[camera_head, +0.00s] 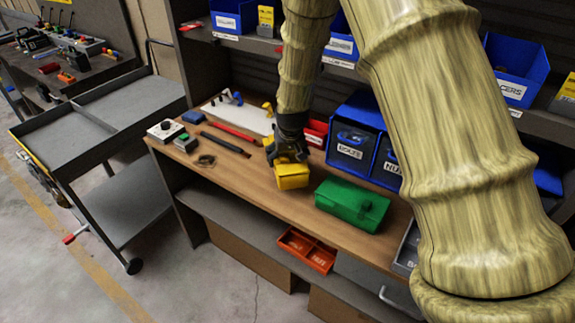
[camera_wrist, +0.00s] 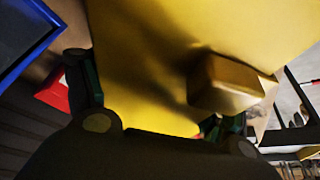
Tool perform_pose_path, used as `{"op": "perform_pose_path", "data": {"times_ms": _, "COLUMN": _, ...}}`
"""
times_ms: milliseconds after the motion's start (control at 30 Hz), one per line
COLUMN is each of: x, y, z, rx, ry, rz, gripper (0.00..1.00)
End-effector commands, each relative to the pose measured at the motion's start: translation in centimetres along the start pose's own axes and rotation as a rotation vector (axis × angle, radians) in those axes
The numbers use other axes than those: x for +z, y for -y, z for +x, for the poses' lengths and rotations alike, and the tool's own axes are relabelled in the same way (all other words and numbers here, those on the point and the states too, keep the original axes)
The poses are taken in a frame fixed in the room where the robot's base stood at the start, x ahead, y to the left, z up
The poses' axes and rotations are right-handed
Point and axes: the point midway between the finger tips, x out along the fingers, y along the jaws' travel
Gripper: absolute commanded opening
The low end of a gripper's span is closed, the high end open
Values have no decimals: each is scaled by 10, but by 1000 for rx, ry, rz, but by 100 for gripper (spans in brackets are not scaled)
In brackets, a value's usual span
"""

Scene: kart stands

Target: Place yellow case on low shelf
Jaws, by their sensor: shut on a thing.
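The yellow case (camera_head: 293,178) is in my gripper (camera_head: 288,155), over the wooden worktop between the black tool and the green case. I cannot tell whether it touches the wood. In the wrist view the yellow case (camera_wrist: 150,60) fills much of the picture, with a block-like raised part on its face. My gripper is shut on it, its dark fingers at the bottom of that view. The low shelf (camera_head: 225,211) is the grey board under the worktop; an orange divided tray (camera_head: 307,250) sits on it, and its left part looks bare.
A green case (camera_head: 352,205) stands right of the yellow case, with blue bins (camera_head: 354,142) behind. A black tool (camera_head: 224,145) and a small coil (camera_head: 205,160) lie left. A grey cart (camera_head: 127,205) stands at the left. Shelves with bins rise behind the worktop.

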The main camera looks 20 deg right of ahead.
Motion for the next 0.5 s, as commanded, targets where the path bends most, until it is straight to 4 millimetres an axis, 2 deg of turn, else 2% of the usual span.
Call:
{"op": "perform_pose_path", "data": {"times_ms": 167, "x": 3, "y": -1, "z": 8, "rx": 1, "ry": 1, "rz": 1, "gripper": 25}}
{"op": "perform_pose_path", "data": {"times_ms": 500, "x": 15, "y": -1, "z": 37, "rx": 0, "ry": 0, "rz": 2, "gripper": 25}}
